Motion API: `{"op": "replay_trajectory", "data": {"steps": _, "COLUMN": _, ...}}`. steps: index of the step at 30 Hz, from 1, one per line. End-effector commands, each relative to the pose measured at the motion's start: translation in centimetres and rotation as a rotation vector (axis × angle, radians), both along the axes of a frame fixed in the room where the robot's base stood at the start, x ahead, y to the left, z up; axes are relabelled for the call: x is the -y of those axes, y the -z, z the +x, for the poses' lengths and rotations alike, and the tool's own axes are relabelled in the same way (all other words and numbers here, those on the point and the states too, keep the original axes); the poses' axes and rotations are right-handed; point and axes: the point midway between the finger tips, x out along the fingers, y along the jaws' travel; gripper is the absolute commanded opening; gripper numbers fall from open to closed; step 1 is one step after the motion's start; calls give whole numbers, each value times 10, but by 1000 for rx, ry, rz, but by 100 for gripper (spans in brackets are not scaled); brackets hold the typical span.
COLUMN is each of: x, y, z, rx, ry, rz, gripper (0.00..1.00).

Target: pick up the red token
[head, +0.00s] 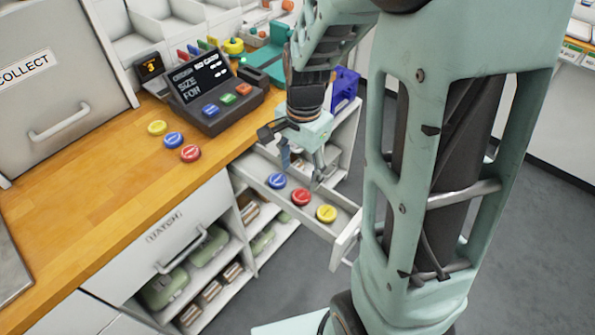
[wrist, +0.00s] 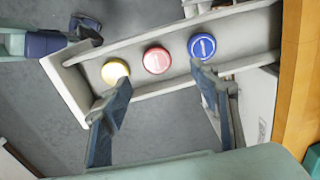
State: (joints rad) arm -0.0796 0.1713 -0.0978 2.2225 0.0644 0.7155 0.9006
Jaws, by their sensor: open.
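A red token (head: 301,197) lies in the open drawer (head: 262,185), between a blue token (head: 277,181) and a yellow token (head: 326,213). In the wrist view the red token (wrist: 157,60) is again the middle one of the three, with the yellow token (wrist: 114,71) to its left and the blue token (wrist: 202,46) to its right. My gripper (head: 302,172) is open and empty above the drawer, apart from the tokens. In the wrist view my gripper's fingers (wrist: 161,90) stand wide apart, with the red token seen between and beyond their tips. Another red token (head: 190,153) lies on the wooden counter.
A blue token (head: 174,139) and a yellow token (head: 157,128) lie beside that red one on the counter (head: 110,190). A dark device (head: 212,88) with colored buttons stands behind them. The drawer's walls and front panel (head: 345,240) surround its tokens. Shelves with packed items sit below.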

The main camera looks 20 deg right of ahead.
Motion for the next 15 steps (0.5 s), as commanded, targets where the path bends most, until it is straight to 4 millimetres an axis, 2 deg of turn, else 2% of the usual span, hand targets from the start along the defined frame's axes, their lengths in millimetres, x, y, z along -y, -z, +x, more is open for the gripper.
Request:
{"op": "replay_trajectory", "data": {"steps": 3, "x": 0, "y": 20, "z": 0, "rx": -3, "ry": 1, "rz": 1, "gripper": 56}}
{"op": "replay_trajectory", "data": {"steps": 10, "x": 1, "y": 38, "z": 0, "rx": -1, "ry": 1, "rz": 1, "gripper": 56}}
{"op": "replay_trajectory", "data": {"steps": 15, "x": 6, "y": 64, "z": -2, "rx": -4, "ry": 1, "rz": 0, "gripper": 56}}
